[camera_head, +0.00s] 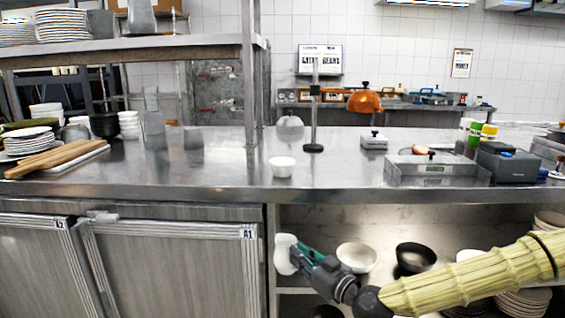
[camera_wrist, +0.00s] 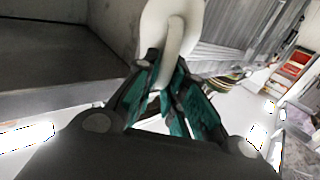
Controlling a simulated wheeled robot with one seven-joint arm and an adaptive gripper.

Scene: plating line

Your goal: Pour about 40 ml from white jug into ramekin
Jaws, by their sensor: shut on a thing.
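The white jug (camera_head: 285,254) is in my gripper (camera_head: 303,257), in front of the counter and below its top, before the open shelf. In the wrist view the jug (camera_wrist: 150,27) shows its handle between the teal fingers of my gripper (camera_wrist: 165,80), which are shut on it. The jug's contents are hidden. A small white ramekin (camera_head: 282,167) stands upright on the steel counter near its front edge, above the jug in the head view. The jug and the ramekin are well apart.
The steel counter (camera_head: 225,180) has free room around the ramekin. A lamp stand with an orange shade (camera_head: 365,102) is behind it. A scale (camera_head: 373,141) and a steel tray (camera_head: 437,168) are to the right. Bowls (camera_head: 357,257) sit on the shelf below.

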